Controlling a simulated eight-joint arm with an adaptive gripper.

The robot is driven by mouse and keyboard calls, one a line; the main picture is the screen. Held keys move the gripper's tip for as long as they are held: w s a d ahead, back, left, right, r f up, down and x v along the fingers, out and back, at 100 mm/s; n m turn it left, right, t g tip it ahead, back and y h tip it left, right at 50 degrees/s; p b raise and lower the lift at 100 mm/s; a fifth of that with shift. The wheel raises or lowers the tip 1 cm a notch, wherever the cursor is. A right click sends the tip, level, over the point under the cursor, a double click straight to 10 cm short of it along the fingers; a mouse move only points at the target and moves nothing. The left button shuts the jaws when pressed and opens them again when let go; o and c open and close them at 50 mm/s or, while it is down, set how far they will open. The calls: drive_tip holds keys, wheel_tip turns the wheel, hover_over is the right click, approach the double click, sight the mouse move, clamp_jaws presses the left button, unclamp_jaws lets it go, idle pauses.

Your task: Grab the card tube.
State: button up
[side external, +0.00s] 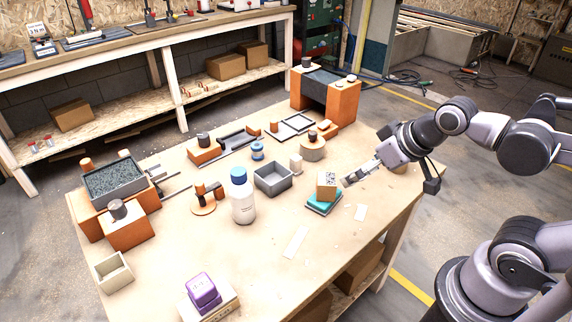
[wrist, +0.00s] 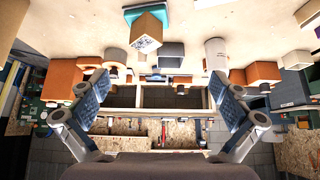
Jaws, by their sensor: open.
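A small pale beige upright cylinder (side external: 296,163), which looks like the card tube, stands on the table behind the grey bin in the side external view; I cannot be sure of it. My gripper (side external: 347,182) is open and empty, to the right of that cylinder and apart from it. It is close beside a printed cardboard block (side external: 326,186) on a teal pad (side external: 322,205). In the wrist view, which is upside down, both fingers (wrist: 160,105) are spread with nothing between them. The cylinder cannot be told clearly there.
A grey bin (side external: 273,180) and a white bottle with a blue cap (side external: 243,205) stand left of the block. A round tan part (side external: 312,149) is behind the cylinder. The front table area is mostly clear.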

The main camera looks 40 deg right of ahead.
drive_tip(key=c, duration=0.5)
drive_tip(key=w+d+r+m+g+h, duration=0.1)
drive_tip(key=w+d+m+g+h, duration=0.15)
drive_tip(key=d+m, duration=0.8)
drive_tip(key=w+d+r+m+g+h, duration=0.15)
drive_tip(key=d+m+g, duration=0.3)
drive_tip(key=d, duration=1.15)
drive_tip(key=shift+m+t, duration=0.3)
drive_tip(key=shift+t, duration=0.1)
drive_tip(key=x, duration=0.5)
drive_tip(key=shift+w+d+f, duration=0.15)
drive_tip(key=shift+w+d, duration=0.15)
drive_tip(key=shift+w, duration=0.05)
drive_tip(key=shift+d+x, duration=0.2)
drive_tip(key=shift+x, duration=2.35)
